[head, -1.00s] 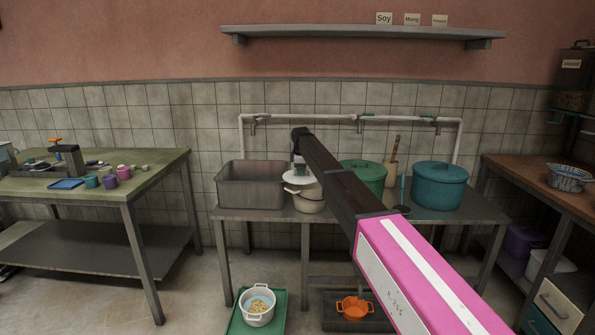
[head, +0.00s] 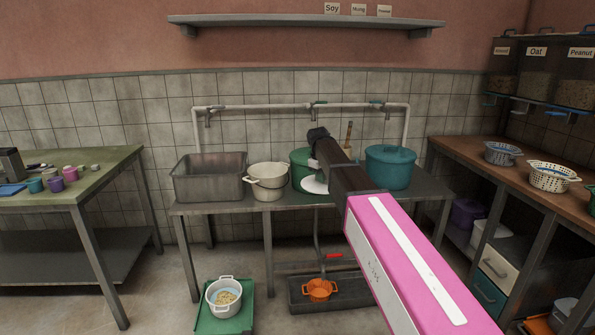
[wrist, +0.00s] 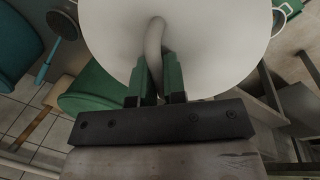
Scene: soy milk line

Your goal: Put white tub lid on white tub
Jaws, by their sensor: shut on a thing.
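The white tub (head: 267,188) stands on the grey steel table, between the steel basin and the green pot. My gripper (wrist: 158,80) is shut on the curved handle of the white tub lid (wrist: 215,45). The lid hangs to the right of the tub in the head view (head: 313,185), in front of the green pot and apart from the tub. My arm hides part of the lid there.
The green pot (head: 298,160) and teal pot (head: 391,168) stand right of the tub, with a wooden-handled tool between them. The steel basin (head: 208,180) stands left. A pipe with taps (head: 255,107) runs behind. The table (head: 225,206) has a clear front strip.

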